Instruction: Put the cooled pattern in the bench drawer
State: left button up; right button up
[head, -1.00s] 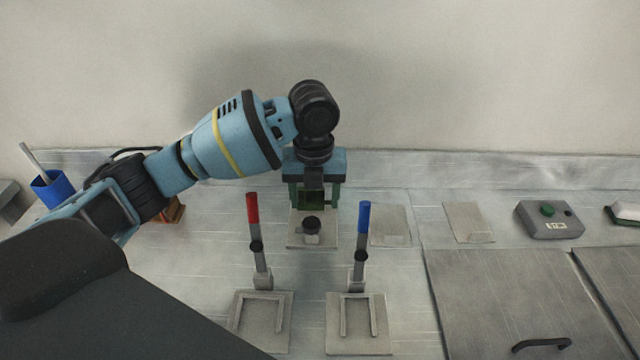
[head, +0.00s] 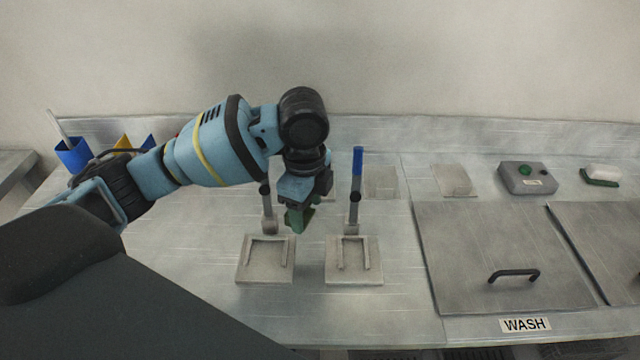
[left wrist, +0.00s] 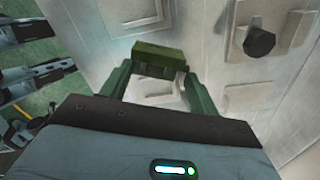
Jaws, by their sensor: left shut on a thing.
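The green pattern block (left wrist: 160,57) is held between the two green fingers of my left gripper (left wrist: 160,75) in the left wrist view. In the head view my left gripper (head: 298,215) is above the bench, just behind and over the two grey fixture plates. The block is hard to tell from the green fingers there. My right gripper is not in view. I cannot make out a bench drawer; the bench front shows only as a narrow strip at the bottom of the head view.
Two fixture plates (head: 265,272) (head: 354,273) lie on the bench, with a blue-topped lever (head: 356,175) behind the right one. A panel (head: 480,245) with a black handle, labelled WASH, is at right.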

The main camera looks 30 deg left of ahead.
pick_arm(q)
jog(key=n, duration=0.1)
jog(key=s+n, duration=0.1)
jog(key=n, duration=0.1)
jog(key=shift+s+d+n, duration=0.2)
jog(key=shift+s+n, duration=0.1)
jog(key=s+n, duration=0.2)
jog(key=n, duration=0.2)
jog(key=s+n, duration=0.1)
jog(key=n, duration=0.4)
jog(key=s+n, duration=0.2)
jog(key=n, duration=0.3)
jog(key=shift+s+d+f, duration=0.3)
jog(key=shift+d+f, duration=0.05)
jog(key=shift+d, duration=0.05)
jog(key=shift+a, duration=0.1)
